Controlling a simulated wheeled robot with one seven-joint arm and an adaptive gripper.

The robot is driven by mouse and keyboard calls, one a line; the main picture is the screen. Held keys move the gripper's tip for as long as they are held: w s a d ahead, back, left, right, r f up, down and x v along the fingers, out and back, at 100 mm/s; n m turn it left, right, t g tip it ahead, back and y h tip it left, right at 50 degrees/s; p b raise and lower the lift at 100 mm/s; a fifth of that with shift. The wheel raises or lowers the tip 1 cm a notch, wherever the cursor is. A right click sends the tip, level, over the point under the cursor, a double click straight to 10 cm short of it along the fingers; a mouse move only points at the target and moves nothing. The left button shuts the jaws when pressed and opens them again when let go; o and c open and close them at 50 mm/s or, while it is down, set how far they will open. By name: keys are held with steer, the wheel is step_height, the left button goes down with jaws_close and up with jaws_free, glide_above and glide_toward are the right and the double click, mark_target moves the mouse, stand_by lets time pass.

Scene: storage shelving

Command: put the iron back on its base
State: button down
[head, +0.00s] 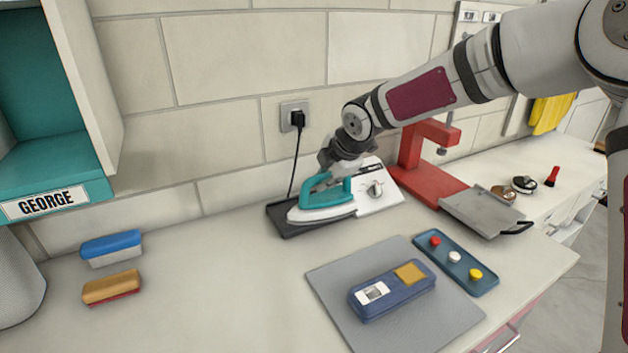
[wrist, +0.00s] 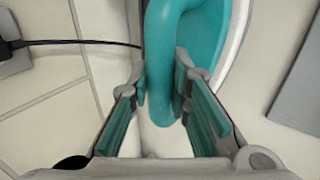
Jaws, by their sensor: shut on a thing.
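The iron (head: 322,214), teal on top with a pale sole, is at the back of the counter by the wall. It is over the base, a dark tray (head: 277,212) joined to a white unit with a dial (head: 378,192). I cannot tell whether its sole touches the tray or hovers just above. My gripper (head: 334,180) reaches down to the iron from behind and is shut on its handle. In the wrist view the teal handle (wrist: 178,45) runs between the two fingers (wrist: 163,78). The fingers' far contact is partly hidden by the handle.
A black plug (head: 297,119) with a cord hangs from the wall socket. A red stand (head: 430,160) is right of the base. In front lie a grey mat (head: 335,280) with a blue device (head: 392,291), and a blue tray (head: 456,265). Two brushes (head: 111,270) lie left.

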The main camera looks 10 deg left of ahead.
steer(key=w+a+f, duration=0.3)
steer(key=w+f, duration=0.1)
steer(key=w, duration=0.3)
steer(key=shift+w+a, duration=0.25)
steer(key=shift+w, duration=0.15)
steer(key=shift+f, duration=0.1)
steer(key=c, duration=1.9)
jaws_free()
steer(key=shift+f, duration=0.2)
steer(key=o, duration=0.4)
steer(key=shift+r, duration=0.1)
